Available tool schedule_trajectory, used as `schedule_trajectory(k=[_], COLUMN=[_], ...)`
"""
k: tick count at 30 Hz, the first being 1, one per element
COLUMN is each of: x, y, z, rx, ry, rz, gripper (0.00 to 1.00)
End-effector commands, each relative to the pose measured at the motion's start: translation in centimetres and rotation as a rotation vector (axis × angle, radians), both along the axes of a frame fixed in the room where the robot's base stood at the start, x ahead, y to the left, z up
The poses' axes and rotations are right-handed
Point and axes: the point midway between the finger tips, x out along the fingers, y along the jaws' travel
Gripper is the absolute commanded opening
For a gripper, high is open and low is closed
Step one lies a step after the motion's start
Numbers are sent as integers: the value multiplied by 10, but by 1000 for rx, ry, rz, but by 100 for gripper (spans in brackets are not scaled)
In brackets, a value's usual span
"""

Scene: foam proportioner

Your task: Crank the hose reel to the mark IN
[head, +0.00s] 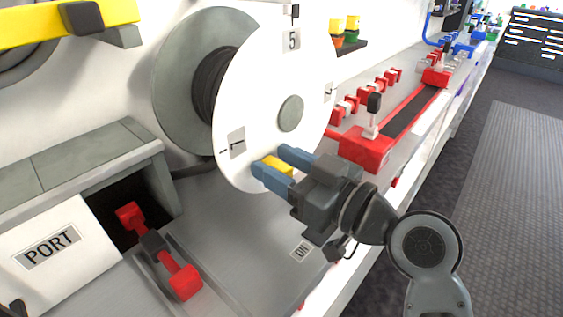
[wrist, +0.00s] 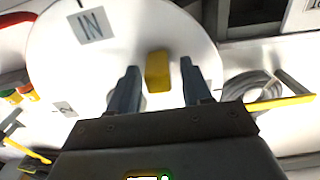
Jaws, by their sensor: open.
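The hose reel (head: 262,75) has a large white disc face with a grey hub and dark hose wound behind it. Labels on the disc include a 5 at the top, and the IN label (wrist: 91,25) shows in the wrist view. A yellow crank handle (head: 277,166) sits near the disc's lower edge; it also shows in the wrist view (wrist: 158,71). My gripper (head: 273,163) is open, with its two blue-grey fingers on either side of the yellow handle. In the wrist view a gap shows between the handle and each finger.
A grey bench (head: 235,235) lies below the reel. A box marked PORT (head: 50,245) and a red-ended lever (head: 158,250) are at lower left. A red slide unit with a black-knobbed lever (head: 373,135) stands right of the reel. The floor at right is clear.

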Motion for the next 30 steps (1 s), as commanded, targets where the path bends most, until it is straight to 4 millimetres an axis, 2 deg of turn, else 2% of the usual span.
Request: schedule_trajectory(k=[5,20,30], x=[0,0,0], y=[0,-1,-1], z=[0,0,0], rx=[0,0,0], ry=[0,0,0], rz=[0,0,-1], gripper=[47,0,0])
